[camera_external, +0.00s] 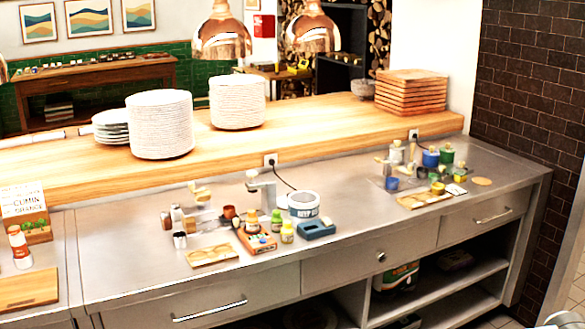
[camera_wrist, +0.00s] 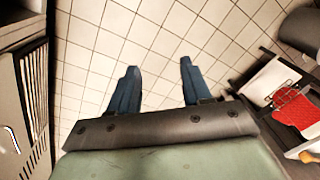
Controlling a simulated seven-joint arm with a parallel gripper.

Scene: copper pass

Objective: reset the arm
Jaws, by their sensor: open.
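My gripper (camera_wrist: 158,67) shows in the wrist view as two dark blue fingers standing well apart. It is open, with nothing between the fingers. Beyond it lies only the pale tiled floor (camera_wrist: 150,45). In the external view the gripper is not seen; only a small pale piece shows in the bottom right corner, and I cannot tell what it is.
The steel counter (camera_external: 345,240) holds a white tub (camera_external: 304,205), a blue tray (camera_external: 317,230), small bottles and wooden boards. A wooden ledge (camera_external: 330,120) behind carries plate stacks (camera_external: 160,125). In the wrist view, a cabinet (camera_wrist: 30,90) stands left and a red item (camera_wrist: 295,108) right.

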